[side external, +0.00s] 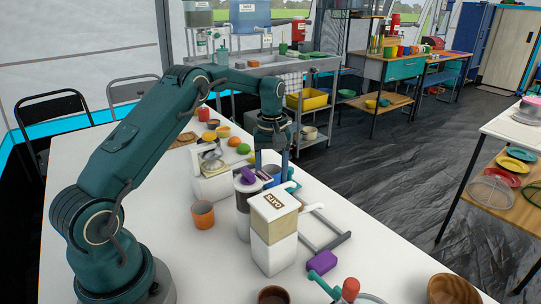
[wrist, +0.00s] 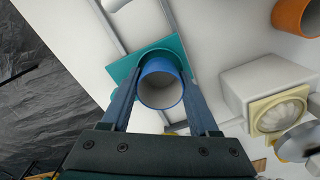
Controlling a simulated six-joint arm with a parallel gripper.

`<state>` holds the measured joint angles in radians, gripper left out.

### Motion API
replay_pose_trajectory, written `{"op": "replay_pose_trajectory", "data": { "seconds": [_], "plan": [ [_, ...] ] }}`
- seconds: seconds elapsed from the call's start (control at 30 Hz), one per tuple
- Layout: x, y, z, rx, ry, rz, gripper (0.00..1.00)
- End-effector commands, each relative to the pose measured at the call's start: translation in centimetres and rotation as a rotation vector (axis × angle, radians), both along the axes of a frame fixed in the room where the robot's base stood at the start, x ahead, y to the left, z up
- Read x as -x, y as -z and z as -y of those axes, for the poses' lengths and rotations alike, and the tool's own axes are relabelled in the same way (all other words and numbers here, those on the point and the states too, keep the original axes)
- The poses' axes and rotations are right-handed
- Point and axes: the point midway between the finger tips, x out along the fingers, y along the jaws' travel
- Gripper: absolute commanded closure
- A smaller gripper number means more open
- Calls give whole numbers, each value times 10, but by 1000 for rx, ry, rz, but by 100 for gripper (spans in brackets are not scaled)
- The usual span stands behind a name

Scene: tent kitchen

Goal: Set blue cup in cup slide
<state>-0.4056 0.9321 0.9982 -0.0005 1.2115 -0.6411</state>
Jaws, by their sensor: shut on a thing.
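The blue cup (wrist: 162,88) is between the two fingers of my gripper (wrist: 159,78), which is shut on it. The wrist view looks into its open, empty mouth. The teal carriage (wrist: 122,68) of the cup slide lies just beyond the cup, with a curved edge around it; I cannot tell whether the cup rests on it. Grey rails (wrist: 172,22) run on from the carriage. In the side view my gripper (side external: 271,172) is low over the table, and the blue cup is mostly hidden behind a dark jar. The slide's grey end bar (side external: 331,242) shows at right.
The dark jar with a purple top (side external: 246,190) and the oats box (side external: 273,232) stand close in front of my gripper. An orange cup (side external: 203,215) and a white appliance (side external: 211,185) are left. Fruit lies behind. A purple item (side external: 321,262) and wooden bowl (side external: 452,289) are near the front.

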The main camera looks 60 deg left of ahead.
Motion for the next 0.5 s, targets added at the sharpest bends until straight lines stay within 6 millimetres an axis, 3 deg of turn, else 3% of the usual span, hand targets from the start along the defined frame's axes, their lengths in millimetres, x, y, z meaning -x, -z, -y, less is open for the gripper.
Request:
{"op": "replay_pose_trajectory", "data": {
  "seconds": [0.5],
  "plan": [
    [0,5,0,0,0,1,70]
  ]
}}
